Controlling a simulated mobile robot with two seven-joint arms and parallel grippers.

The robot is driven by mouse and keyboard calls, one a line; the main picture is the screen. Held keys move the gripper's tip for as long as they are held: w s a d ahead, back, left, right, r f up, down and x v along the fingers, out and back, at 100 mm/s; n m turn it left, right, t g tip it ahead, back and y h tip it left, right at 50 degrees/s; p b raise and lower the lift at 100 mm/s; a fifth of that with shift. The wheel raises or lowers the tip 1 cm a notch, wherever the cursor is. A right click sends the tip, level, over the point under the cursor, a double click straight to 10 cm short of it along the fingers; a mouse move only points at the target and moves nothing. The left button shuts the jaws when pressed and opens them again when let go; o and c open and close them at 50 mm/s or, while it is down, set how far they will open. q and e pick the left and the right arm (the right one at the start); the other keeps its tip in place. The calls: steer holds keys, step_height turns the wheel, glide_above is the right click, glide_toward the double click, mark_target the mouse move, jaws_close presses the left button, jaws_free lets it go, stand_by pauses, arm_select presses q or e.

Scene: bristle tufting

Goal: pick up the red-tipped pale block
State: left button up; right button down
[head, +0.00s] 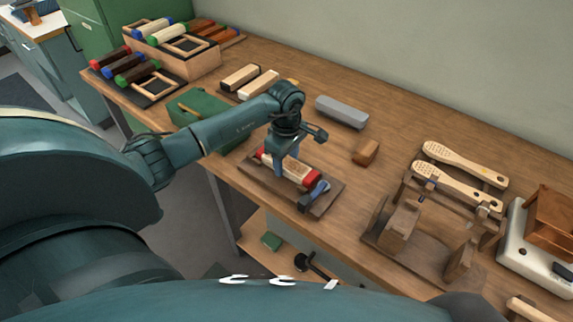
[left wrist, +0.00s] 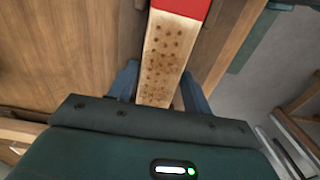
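The red-tipped pale block (head: 298,173) has red ends and lies on a dark wooden board (head: 254,180) at the near edge of the bench. In the left wrist view its pale face (left wrist: 163,55) shows rows of brown holes, with a red end at the top. My left gripper (head: 285,168) points down over the block's middle. In the left wrist view its fingers (left wrist: 160,82) stand on either side of the block, with a small gap visible at the left. The far finger is partly hidden in the head view. My right gripper is not in view.
A green box (head: 190,108) lies left, a grey block (head: 342,112) and a small brown block (head: 366,151) behind. A wooden stand (head: 400,226) is at the right. Bare bench lies between.

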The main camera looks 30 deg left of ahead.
arm_select(q)
steer(key=c, duration=0.7)
steer(key=shift+c, duration=0.2)
steer(key=shift+r, duration=0.15)
